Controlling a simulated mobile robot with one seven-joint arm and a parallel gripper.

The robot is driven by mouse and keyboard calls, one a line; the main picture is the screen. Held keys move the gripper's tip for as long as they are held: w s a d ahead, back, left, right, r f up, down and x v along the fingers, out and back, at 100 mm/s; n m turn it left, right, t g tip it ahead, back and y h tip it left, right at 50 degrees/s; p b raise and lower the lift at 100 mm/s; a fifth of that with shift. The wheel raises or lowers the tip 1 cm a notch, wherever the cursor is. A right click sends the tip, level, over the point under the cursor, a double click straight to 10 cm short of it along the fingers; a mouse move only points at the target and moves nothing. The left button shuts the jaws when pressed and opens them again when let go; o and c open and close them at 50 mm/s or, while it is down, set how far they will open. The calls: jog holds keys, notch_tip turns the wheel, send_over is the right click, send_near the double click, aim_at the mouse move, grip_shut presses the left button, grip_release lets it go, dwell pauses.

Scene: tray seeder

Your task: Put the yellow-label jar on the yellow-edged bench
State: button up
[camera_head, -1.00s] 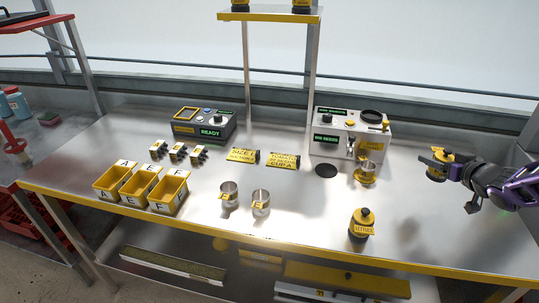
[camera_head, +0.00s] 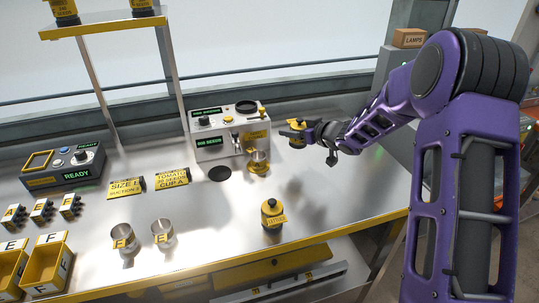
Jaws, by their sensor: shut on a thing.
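My gripper (camera_head: 309,134) is shut on a dark jar with a yellow label and yellow top (camera_head: 297,128). It holds the jar over the right part of the yellow-edged bench (camera_head: 345,200), seemingly above the steel top; the exact height cannot be told. The fingers hide part of the jar.
A seeder machine (camera_head: 225,133) stands at the back, with a small metal cup (camera_head: 258,160) before it. Two metal cups (camera_head: 124,238) (camera_head: 163,234) stand at the front. A READY box (camera_head: 65,167), signs and yellow bins (camera_head: 45,267) are left. The right bench top is mostly clear.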

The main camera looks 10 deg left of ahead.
aim_at(292, 162)
notch_tip(292, 162, down, 8)
jog(key=shift+f+b, duration=0.15)
jog(key=shift+b, duration=0.7)
jog(key=shift+f, duration=0.1)
jog(key=o, duration=1.5)
jog(key=shift+c, duration=0.2)
jog(key=p+v, duration=0.1)
jog(key=v, duration=1.1)
jog(key=shift+a+p, duration=0.1)
jog(key=shift+p, duration=0.2)
